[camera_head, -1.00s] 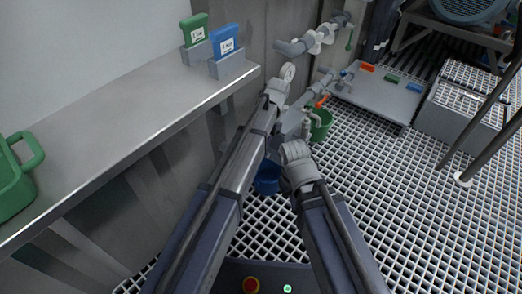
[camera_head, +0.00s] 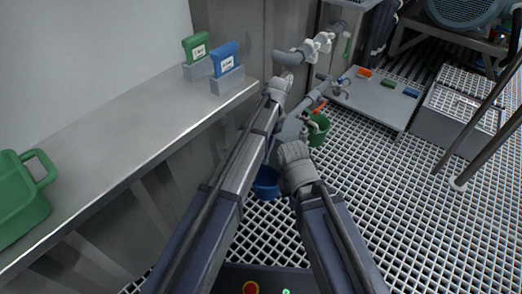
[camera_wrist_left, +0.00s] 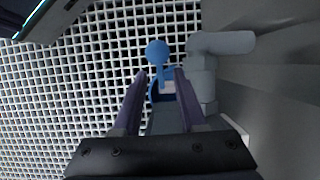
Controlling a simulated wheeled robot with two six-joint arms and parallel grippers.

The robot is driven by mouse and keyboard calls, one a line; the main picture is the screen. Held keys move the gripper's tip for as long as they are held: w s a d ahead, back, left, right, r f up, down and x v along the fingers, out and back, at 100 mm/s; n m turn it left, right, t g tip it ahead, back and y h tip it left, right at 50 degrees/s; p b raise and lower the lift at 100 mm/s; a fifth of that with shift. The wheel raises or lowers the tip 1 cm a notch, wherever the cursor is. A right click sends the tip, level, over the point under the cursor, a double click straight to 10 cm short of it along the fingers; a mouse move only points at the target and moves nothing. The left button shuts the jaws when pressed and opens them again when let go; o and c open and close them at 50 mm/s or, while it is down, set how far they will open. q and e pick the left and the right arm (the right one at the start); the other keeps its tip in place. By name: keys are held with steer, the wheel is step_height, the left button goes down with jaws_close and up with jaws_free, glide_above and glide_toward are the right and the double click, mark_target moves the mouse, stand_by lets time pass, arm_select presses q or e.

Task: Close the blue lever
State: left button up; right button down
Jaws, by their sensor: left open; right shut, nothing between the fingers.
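In the left wrist view, a blue lever with a round knob (camera_wrist_left: 157,52) shows just beyond my left fingertips, above the floor grating. My left gripper (camera_wrist_left: 160,77) is open. Its fingers lie either side of a blue part below the knob; I cannot tell whether they touch it. A grey pipe (camera_wrist_left: 222,44) is beside the lever on the right. In the head view, the lever and my left gripper are hidden behind my arms.
A metal bench (camera_head: 120,135) holds a green container (camera_head: 20,205) and two labelled blocks. A low grey platform (camera_head: 375,108) is ahead.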

arm_select(q)
steer(key=p+v, duration=0.2)
steer(key=v, duration=0.2)
steer(key=shift+p, duration=0.35)
